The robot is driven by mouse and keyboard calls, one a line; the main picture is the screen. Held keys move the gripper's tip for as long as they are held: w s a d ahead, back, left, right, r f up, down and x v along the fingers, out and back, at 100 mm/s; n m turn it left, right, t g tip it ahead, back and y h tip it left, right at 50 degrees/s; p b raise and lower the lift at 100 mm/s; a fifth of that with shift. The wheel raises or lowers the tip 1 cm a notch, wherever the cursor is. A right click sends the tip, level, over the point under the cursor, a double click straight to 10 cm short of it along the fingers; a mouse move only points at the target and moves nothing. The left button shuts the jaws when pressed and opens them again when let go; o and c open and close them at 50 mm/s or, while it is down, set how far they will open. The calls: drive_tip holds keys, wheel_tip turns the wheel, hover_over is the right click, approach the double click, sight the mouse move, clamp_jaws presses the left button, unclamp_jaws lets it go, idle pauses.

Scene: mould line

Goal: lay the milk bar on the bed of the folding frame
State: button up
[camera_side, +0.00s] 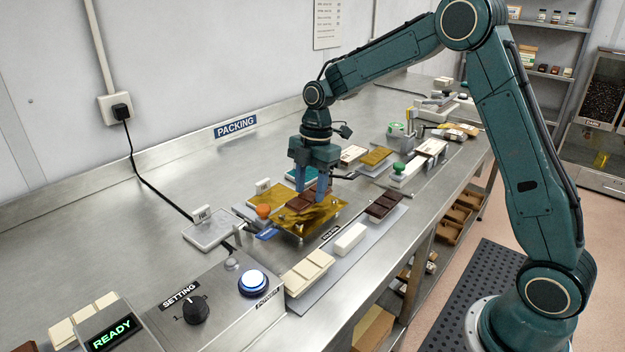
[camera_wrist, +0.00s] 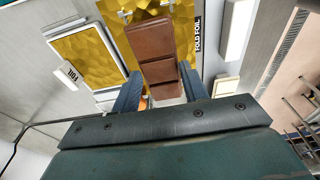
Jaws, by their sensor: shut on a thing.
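The milk bar (camera_side: 301,203) is a brown segmented bar. It also shows in the wrist view (camera_wrist: 152,47), lengthwise between the two blue fingers. My gripper (camera_side: 311,194) is shut on it, pointing down over the folding frame; its fingers also show in the wrist view (camera_wrist: 160,78). Crinkled gold foil (camera_side: 318,219) covers the bed of the folding frame, under the bar, and hides most of the bed. The bar is over the foil, very low; I cannot tell whether it touches. The "FOLD FOIL" label (camera_wrist: 197,35) is beside the foil in the wrist view.
An orange knob (camera_side: 263,211) is left of the foil. A control box (camera_side: 214,302) with a lit button stands front left.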

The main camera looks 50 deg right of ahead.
sight(311, 194)
drive_tip(key=shift+f, duration=1.4)
drive_tip(key=shift+f, duration=0.25)
idle(1.1)
drive_tip(key=o, duration=1.1)
drive_tip(key=shift+c, duration=0.2)
drive_tip(key=shift+r, duration=0.1)
wheel_tip(311, 194, up, 14)
drive_tip(key=d, duration=0.2)
drive_tip(key=shift+f, duration=0.25)
